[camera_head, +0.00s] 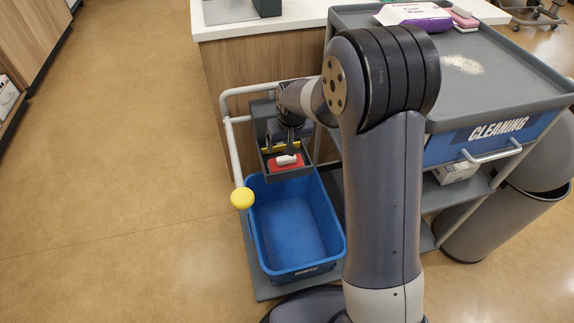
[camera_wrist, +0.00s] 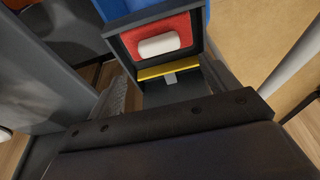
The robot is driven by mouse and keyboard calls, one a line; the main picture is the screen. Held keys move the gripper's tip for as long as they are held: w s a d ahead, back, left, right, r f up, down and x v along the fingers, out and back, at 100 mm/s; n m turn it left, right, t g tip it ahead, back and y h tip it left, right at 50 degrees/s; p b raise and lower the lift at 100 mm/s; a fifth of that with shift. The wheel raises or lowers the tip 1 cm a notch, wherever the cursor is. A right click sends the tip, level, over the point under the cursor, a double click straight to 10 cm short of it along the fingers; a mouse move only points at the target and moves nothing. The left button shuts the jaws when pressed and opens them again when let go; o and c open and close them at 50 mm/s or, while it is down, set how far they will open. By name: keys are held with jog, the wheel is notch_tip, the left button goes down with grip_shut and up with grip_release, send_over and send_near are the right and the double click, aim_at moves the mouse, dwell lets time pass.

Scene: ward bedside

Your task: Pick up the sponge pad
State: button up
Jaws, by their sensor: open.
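A grey caddy (camera_head: 288,176) hangs at the cart's end, above a blue tub. In it lies a flat red pad with a white block on it (camera_head: 287,160); this also shows in the wrist view (camera_wrist: 180,27). A yellow strip (camera_wrist: 165,71) lies just behind the red pad, with a small grey tab at it. I cannot tell for certain which of these is the sponge pad. My gripper (camera_head: 288,146) is over the caddy, pointing down. In the wrist view its open fingers (camera_wrist: 166,88) stand on either side of the yellow strip, with nothing visibly held.
The blue tub (camera_head: 253,215) below the caddy looks empty. A white rail with a yellow knob (camera_head: 242,198) runs at left. The grey cart top (camera_head: 480,75) holds a wipes pack (camera_head: 415,15) and a pink block (camera_head: 464,19). A grey bin stands right; floor is clear at left.

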aim_at(287, 157)
jog(key=x, duration=0.2)
jog(key=b+x, duration=0.1)
jog(key=x, duration=0.1)
jog(key=s+x, duration=0.1)
jog(key=x, duration=0.1)
jog(key=shift+f+b, duration=0.2)
jog(key=shift+b, duration=0.2)
jog(key=shift+s, duration=0.1)
jog(key=c, duration=1.1)
